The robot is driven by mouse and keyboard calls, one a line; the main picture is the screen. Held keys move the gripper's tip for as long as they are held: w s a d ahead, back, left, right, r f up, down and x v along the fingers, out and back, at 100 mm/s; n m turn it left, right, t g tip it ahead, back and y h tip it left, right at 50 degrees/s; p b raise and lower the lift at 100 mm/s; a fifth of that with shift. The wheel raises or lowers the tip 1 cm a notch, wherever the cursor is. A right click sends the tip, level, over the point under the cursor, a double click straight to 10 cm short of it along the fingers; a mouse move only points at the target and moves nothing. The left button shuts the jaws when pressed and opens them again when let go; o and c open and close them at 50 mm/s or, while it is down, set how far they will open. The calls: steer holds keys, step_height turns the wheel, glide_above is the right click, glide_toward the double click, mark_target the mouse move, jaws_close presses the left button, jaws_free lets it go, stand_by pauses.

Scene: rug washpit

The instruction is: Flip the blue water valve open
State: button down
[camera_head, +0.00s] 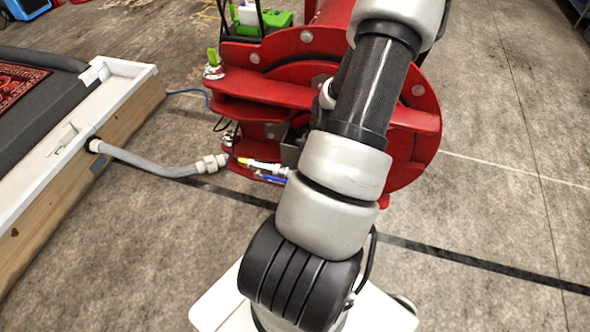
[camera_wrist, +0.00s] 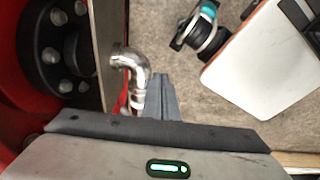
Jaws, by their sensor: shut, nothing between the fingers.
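The blue valve handle (camera_head: 270,179) is a small blue strip low on the red machine's front, just below a white and yellow fitting (camera_head: 258,164). My arm covers the area right of it in the head view. My gripper (camera_wrist: 162,80) shows in the wrist view as two grey fingers held together, with nothing between them. A shiny metal elbow pipe (camera_wrist: 131,68) is just left of the fingertips; I cannot tell if they touch. The blue handle cannot be made out in the wrist view, and my gripper is hidden behind my arm in the head view.
The red machine (camera_head: 262,90) stands behind my arm. A grey hose (camera_head: 150,163) runs from the white-rimmed wooden pit wall (camera_head: 85,135) at left to the machine's front. A green and white item (camera_head: 262,17) is at the back. Concrete floor (camera_head: 480,200) is open at right.

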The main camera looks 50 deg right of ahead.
steer(key=s, duration=0.2)
steer(key=s+d, duration=0.1)
steer(key=shift+s+d+r, duration=0.1)
steer(key=shift+r, duration=0.25)
